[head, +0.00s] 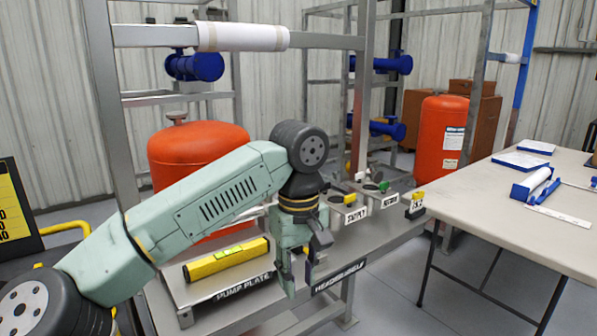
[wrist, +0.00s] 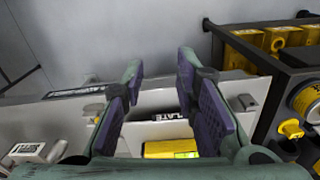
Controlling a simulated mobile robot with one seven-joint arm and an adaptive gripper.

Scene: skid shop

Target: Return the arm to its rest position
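My arm is pale green with dark joints and reaches across the skid in the head view. My gripper (head: 300,268) points down in front of the skid, between the pump plate and the header shelf. In the wrist view my gripper (wrist: 160,105) has its two purple-padded fingers spread apart, with nothing between them. A yellow spirit level (head: 228,260) lies on the pump plate (head: 195,290), left of my gripper. The level also shows in the wrist view (wrist: 172,148), partly cut off by my gripper's body.
The header shelf (head: 385,240) carries small labelled fittings right of my gripper. Steel frame posts (head: 108,110) and an orange tank (head: 190,145) stand behind my arm.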

